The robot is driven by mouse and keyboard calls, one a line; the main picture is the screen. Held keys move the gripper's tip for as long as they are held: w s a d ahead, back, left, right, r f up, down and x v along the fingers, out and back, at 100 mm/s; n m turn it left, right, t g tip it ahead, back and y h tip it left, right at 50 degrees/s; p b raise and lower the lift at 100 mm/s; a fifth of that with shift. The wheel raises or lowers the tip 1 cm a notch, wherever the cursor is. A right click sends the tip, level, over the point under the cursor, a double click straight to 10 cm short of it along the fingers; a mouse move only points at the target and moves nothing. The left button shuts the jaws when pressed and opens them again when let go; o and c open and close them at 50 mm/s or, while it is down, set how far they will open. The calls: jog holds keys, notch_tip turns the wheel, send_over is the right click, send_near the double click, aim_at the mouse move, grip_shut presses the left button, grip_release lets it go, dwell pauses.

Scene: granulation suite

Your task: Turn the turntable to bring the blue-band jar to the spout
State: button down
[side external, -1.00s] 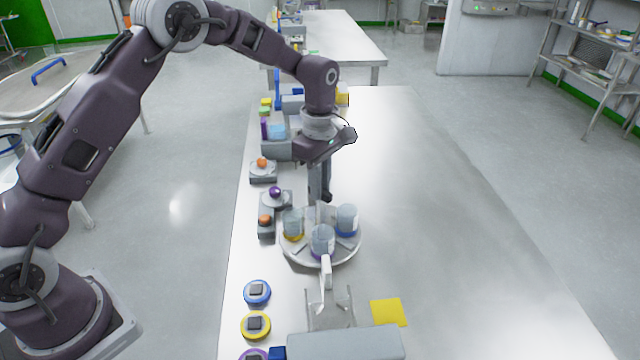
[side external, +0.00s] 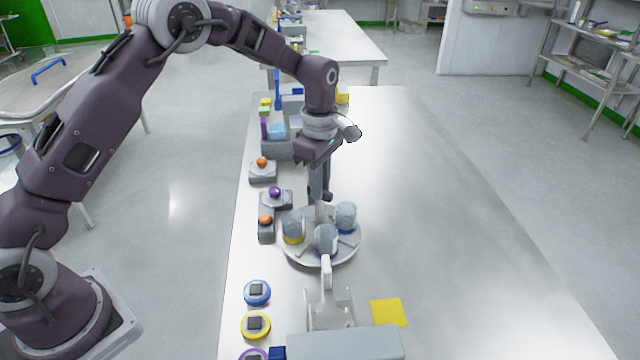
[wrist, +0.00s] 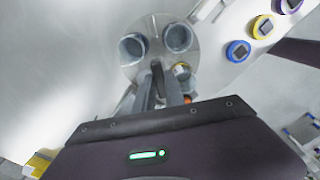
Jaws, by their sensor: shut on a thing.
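The round grey turntable (side external: 290,252) carries three greyish jars. The blue-band jar (side external: 346,217) is at its right, the yellow-band jar (side external: 293,227) at its left, and the purple-band jar (side external: 326,240) at its front. The spout (side external: 326,270) stands at the turntable's front edge, close to the purple-band jar. My gripper (side external: 321,196) points down at the back of the turntable. It is shut on what looks like an upright grey post (wrist: 157,68) of the turntable; the fingers partly hide it. The blue-band jar also shows in the wrist view (wrist: 132,46).
Blue (side external: 257,291) and yellow (side external: 256,324) discs lie at the front left, with a purple one partly cut off. Small stands with orange and purple balls (side external: 275,192) are left of the turntable. A yellow square (side external: 388,312) lies front right. The table's right side is clear.

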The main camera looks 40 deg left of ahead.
jog(key=shift+r+n, duration=0.1)
jog(key=shift+n, duration=2.1)
jog(key=shift+w+n, duration=0.1)
jog(key=shift+n, duration=6)
jog(key=c, duration=1.4)
grip_release()
